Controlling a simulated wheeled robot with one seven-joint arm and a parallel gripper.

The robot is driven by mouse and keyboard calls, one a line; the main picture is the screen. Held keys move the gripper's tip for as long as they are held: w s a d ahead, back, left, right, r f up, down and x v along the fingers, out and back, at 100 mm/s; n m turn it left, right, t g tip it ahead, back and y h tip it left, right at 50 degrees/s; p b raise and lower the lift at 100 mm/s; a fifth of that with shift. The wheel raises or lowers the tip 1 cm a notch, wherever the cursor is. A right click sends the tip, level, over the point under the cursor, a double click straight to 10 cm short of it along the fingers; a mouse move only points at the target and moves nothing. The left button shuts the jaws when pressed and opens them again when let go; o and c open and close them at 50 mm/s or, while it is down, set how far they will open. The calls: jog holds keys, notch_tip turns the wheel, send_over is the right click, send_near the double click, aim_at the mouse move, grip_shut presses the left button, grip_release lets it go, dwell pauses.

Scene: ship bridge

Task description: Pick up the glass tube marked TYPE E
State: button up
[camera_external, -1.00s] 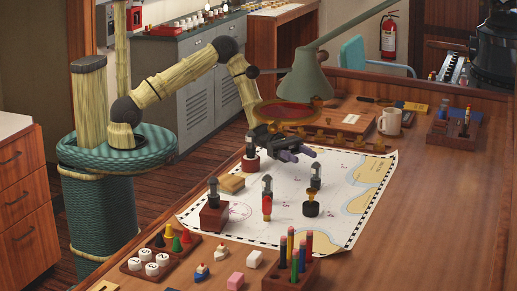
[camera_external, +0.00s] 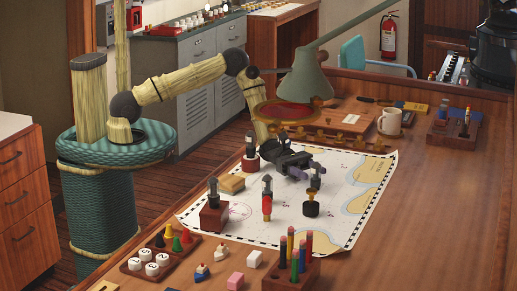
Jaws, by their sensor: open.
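Several small glass tubes with dark caps stand upright on or near the chart. One is on a dark and gold base (camera_external: 311,207) at the right. Another tube (camera_external: 267,185) is on a red base in the middle, one (camera_external: 213,190) is on a brown block at the left, and one (camera_external: 250,142) is on a dark red base at the back. No marking is readable, so I cannot tell which is TYPE E.
The chart (camera_external: 344,208) lies on the wooden table, with a small tan block (camera_external: 231,184) on it. A green lamp (camera_external: 307,80) overhangs behind my gripper. A pencil holder (camera_external: 292,275) stands in front, a white mug (camera_external: 390,121) at the back. The right of the table is clear.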

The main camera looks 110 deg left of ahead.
aim_at(316, 175)
jog(key=x, duration=0.2)
jog(key=shift+w+d, duration=0.15)
jog(key=shift+w, duration=0.1)
jog(key=shift+c, duration=0.4)
jog(key=c, duration=0.9)
